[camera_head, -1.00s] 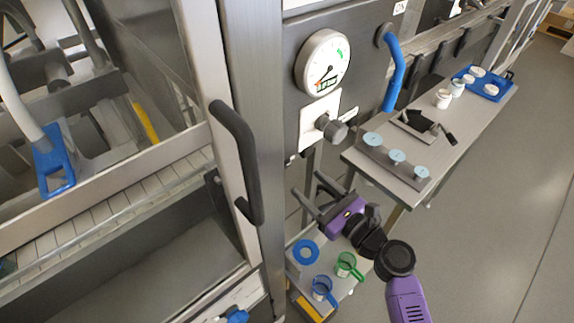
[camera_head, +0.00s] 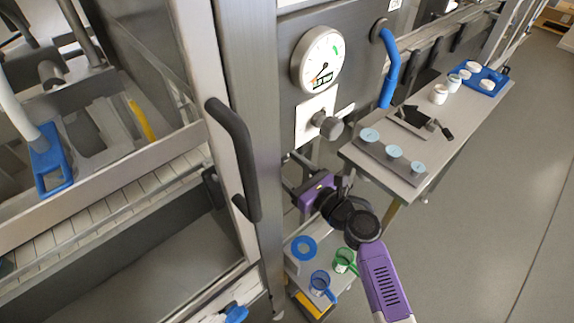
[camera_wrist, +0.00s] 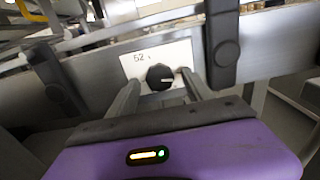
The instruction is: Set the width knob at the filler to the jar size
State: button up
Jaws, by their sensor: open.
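A round grey knob (camera_head: 330,126) sticks out from a white plate (camera_head: 308,120) on the filler front, below the dial. The wrist view shows a dark knob (camera_wrist: 160,77) with a light pointer line on a white plate (camera_wrist: 180,55) marked with what looks like 52. I cannot tell whether both views show the same knob. My gripper (camera_head: 289,172) is open, low beside the machine post and below the white plate. In the wrist view its fingers (camera_wrist: 160,90) lie either side of the knob, with no clear contact. White jars (camera_head: 440,94) stand on the side table.
A dial gauge (camera_head: 317,60) and blue lever (camera_head: 391,70) sit above. A black door handle (camera_head: 236,160) is left of my gripper. The side table (camera_head: 405,190) carries light-blue discs (camera_head: 392,152) and a blue tray (camera_head: 495,76). Blue and green cups (camera_head: 345,262) stand on a low shelf.

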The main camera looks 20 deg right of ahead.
grip_shut()
